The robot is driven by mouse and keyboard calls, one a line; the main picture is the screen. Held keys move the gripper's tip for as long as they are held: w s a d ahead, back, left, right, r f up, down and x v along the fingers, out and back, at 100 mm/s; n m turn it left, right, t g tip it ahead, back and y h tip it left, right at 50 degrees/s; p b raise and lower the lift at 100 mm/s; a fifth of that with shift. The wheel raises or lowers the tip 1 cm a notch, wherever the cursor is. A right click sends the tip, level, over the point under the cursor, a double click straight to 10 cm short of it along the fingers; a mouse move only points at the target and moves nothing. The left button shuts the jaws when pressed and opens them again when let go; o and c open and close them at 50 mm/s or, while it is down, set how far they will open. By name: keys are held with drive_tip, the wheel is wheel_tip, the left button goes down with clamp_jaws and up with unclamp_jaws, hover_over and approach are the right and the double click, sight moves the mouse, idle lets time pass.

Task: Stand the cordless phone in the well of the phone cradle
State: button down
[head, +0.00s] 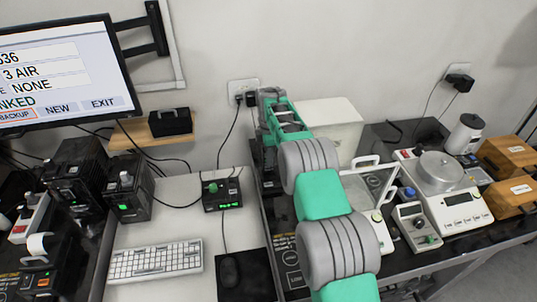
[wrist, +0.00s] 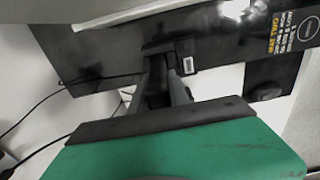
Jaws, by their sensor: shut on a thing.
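My gripper (wrist: 163,88) shows in the wrist view with its grey fingers shut on a narrow black thing, which looks like the cordless phone (wrist: 156,82). Just beyond the fingertips is a dark block with a small pale label, probably the phone cradle (wrist: 187,58). I cannot tell whether the phone touches it or stands in its well. In the head view my arm reaches to the back of the dark table, with the gripper (head: 268,98) near the wall. A dark upright shape (head: 267,170) below it is partly hidden by the arm; which object it is stays unclear.
A white box (head: 332,125) stands right of my gripper. A glass-sided balance (head: 372,192) and a scale with a round pan (head: 455,203) stand further right. A keyboard (head: 155,261) and a small green-lit device (head: 222,193) are on the pale table to the left.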

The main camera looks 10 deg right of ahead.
drive_tip(key=shift+f, duration=0.3)
drive_tip(key=c, duration=1.3)
unclamp_jaws()
drive_tip(key=shift+o, duration=0.2)
drive_tip(key=shift+m, duration=0.3)
drive_tip(key=r, duration=0.4)
drive_tip(key=r+b, duration=0.1)
drive_tip(key=r, duration=0.4)
drive_tip(key=r+b, duration=0.1)
drive_tip(key=r, duration=0.4)
drive_tip(key=shift+s+r, duration=0.1)
drive_tip(key=shift+s, duration=0.2)
drive_tip(key=s+r+m+t, duration=0.1)
drive_tip(key=s+r+m, duration=0.4)
drive_tip(key=s, duration=0.6)
drive_tip(key=s+r+m+t, duration=0.2)
drive_tip(key=s+r+m, duration=0.3)
drive_tip(key=s, duration=0.6)
drive_tip(key=s+f+m+t, duration=0.1)
drive_tip(key=s+f+m, duration=0.6)
drive_tip(key=s, duration=0.6)
drive_tip(key=shift+f, duration=0.8)
